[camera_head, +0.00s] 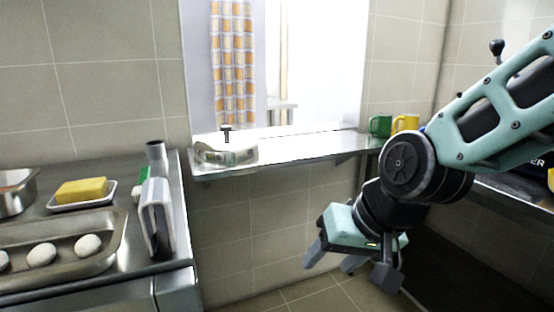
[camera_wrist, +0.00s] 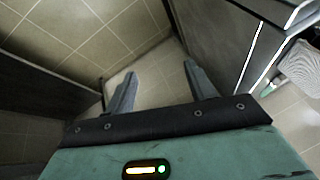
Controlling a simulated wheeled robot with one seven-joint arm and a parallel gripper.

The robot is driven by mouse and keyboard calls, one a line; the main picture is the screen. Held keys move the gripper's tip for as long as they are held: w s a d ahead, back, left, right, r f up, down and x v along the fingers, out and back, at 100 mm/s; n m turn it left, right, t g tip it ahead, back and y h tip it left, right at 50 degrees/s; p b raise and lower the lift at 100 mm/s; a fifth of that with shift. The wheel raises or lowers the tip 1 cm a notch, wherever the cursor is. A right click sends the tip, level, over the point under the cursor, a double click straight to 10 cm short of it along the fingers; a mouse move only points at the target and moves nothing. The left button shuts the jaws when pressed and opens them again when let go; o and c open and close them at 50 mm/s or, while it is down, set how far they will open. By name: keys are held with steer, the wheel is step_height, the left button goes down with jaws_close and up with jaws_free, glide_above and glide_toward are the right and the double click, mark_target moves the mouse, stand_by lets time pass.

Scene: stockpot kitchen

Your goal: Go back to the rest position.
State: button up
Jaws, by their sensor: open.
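My gripper (camera_head: 348,268) hangs at the end of my teal and black arm, right of centre in the head view. It points down over the tiled floor in front of the window wall. Its fingers are spread apart with nothing between them. In the wrist view the two fingers of my gripper (camera_wrist: 160,88) also stand apart, with only floor tiles showing between and beyond them. The gripper touches nothing that I can see.
A steel counter (camera_head: 177,219) at left holds a tray (camera_head: 75,267) with white round pieces, a yellow block (camera_head: 81,190) on a dish and an upright grey-white object (camera_head: 158,215). A metal pan (camera_head: 225,154) and green (camera_head: 380,125) and yellow mugs (camera_head: 405,123) stand on the window shelf (camera_head: 300,150).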

steer(key=s+d+f+n+g+h, duration=0.2)
steer(key=s+n, duration=0.1)
steer(key=s, duration=0.5)
steer(key=s+d+f+n+g+h, duration=0.1)
steer(key=s+d+f+n+g, duration=0.15)
steer(key=s, duration=0.45)
step_height(320, 180, up, 17)
steer(key=p, duration=1.6)
steer(key=shift+s+d+r+n+t+p, duration=0.2)
steer(key=shift+s+d+n+t+p, duration=0.1)
steer(key=shift+d+n+t, duration=0.1)
